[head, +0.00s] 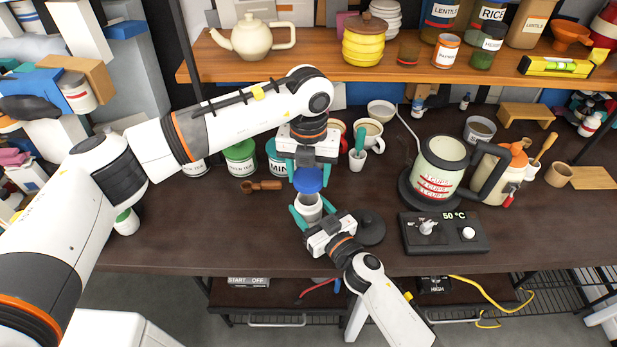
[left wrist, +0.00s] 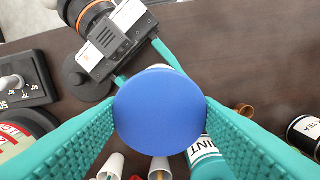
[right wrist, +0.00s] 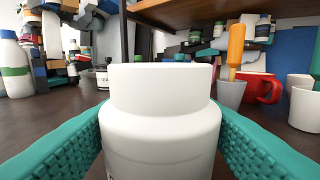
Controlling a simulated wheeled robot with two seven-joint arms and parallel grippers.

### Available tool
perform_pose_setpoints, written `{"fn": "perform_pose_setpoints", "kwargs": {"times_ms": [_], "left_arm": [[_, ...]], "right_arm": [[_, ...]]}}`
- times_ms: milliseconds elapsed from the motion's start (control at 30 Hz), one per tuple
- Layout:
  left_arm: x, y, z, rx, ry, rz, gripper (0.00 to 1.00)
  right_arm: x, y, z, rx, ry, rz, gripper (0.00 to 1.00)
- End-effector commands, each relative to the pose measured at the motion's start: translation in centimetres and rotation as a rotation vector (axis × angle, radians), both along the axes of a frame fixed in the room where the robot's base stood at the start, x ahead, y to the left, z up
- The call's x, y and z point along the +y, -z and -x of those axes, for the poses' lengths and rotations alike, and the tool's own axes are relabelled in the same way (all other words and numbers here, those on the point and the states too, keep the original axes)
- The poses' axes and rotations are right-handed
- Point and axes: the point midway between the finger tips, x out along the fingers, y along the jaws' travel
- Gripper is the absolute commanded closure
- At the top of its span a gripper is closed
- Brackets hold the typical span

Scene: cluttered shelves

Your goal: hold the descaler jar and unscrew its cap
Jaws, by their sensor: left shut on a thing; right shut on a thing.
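The white descaler jar (head: 309,209) is upright above the dark counter in the head view. My right gripper (head: 309,212) is shut around its body. The jar fills the middle of the right wrist view (right wrist: 160,128), with a bare white neck and no cap on it. The round blue cap (head: 308,181) is above the jar, apart from it, in my left gripper (head: 308,172), which points down. In the left wrist view the cap (left wrist: 159,112) is pinched between both teal fingers and hides most of the jar. The jar's label is not readable.
A dark round base (head: 371,227) lies right of my right gripper. A control box (head: 444,233) reading 50 °C and a kettle (head: 438,165) stand farther right. Canisters (head: 240,158), mugs (head: 369,132) and a brown-handled tool (head: 262,186) are behind. The front left counter is mostly clear.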

Motion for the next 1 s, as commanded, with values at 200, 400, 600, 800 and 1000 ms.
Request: {"fn": "perform_pose_setpoints", "kwargs": {"times_ms": [200, 400, 600, 800, 1000], "left_arm": [[0.0, 0.1, 0.0, 0.001, 0.0, 0.0, 0.71], [0.0, 0.1, 0.0, 0.001, 0.0, 0.0, 0.71], [0.0, 0.1, 0.0, 0.001, 0.0, 0.0, 0.71], [0.0, 0.1, 0.0, 0.001, 0.0, 0.0, 0.71], [0.0, 0.7, 0.0, 0.001, 0.001, 0.0, 0.71]], "right_arm": [[0.0, 0.1, 0.0, 0.001, 0.0, 0.001, 0.27], [0.0, 0.0, 0.0, 0.001, 0.0, 0.001, 0.18], [-0.2, 0.1, 0.3, 0.001, 0.0, 0.001, 0.18], [-1.9, 0.2, 2.9, 0.002, -0.001, 0.002, 0.18], [-4.3, 0.4, 6.5, 0.004, 0.0, 0.001, 0.18]]}}
